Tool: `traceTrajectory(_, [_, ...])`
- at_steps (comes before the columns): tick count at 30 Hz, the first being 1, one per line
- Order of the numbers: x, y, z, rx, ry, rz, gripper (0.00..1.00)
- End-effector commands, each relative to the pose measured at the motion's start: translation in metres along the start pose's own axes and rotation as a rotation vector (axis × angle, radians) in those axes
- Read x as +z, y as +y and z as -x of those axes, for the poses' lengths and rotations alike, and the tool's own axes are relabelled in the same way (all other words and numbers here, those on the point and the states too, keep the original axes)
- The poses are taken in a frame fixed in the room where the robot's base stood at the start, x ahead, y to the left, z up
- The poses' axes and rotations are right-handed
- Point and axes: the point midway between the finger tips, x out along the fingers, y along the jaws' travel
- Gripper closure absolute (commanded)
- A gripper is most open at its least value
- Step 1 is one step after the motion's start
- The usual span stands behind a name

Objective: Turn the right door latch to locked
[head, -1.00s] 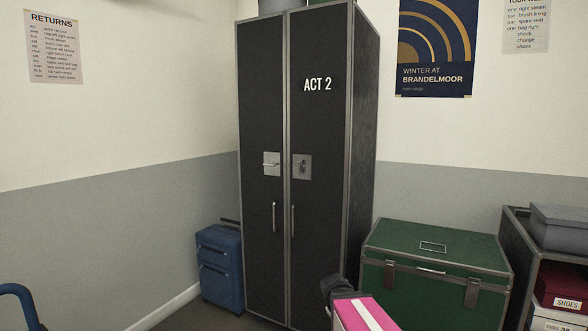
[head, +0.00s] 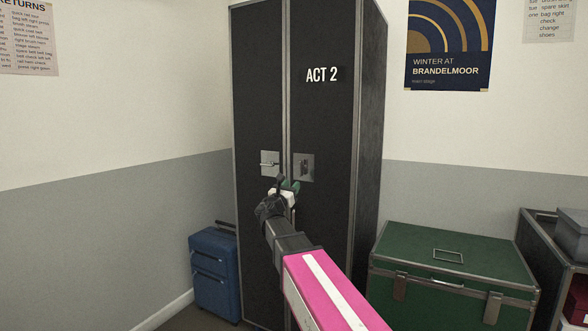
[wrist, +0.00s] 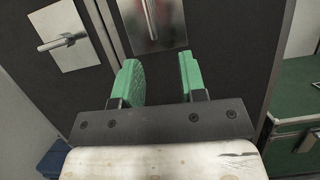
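The right door latch (head: 304,167) is a metal plate with a small lever on the right door of the tall black wardrobe (head: 325,130). In the wrist view the latch's lever (wrist: 151,18) stands nearly upright on its plate, cut off by the top edge. My gripper (head: 288,187) is just below the latch in the head view. In the wrist view its green fingers (wrist: 158,72) are apart with nothing between them, and the lever is beyond them. I cannot tell the exact gap to the door.
The left door's latch (head: 270,164) has its lever lying roughly level. A blue suitcase (head: 214,275) stands left of the wardrobe. A green trunk (head: 455,265) stands right of it, with a shelf unit (head: 545,235) beyond.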

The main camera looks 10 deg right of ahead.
Motion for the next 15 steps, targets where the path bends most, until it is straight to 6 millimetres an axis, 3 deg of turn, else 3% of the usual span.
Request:
traceTrajectory(3, [0.011, 0.007, -0.003, 0.017, -0.033, 0.044, 0.62])
traceTrajectory(8, [0.011, 0.009, -0.018, 0.018, -0.036, 0.050, 0.62])
traceTrajectory(15, [0.013, 0.010, -0.060, 0.016, -0.035, 0.047, 0.62])
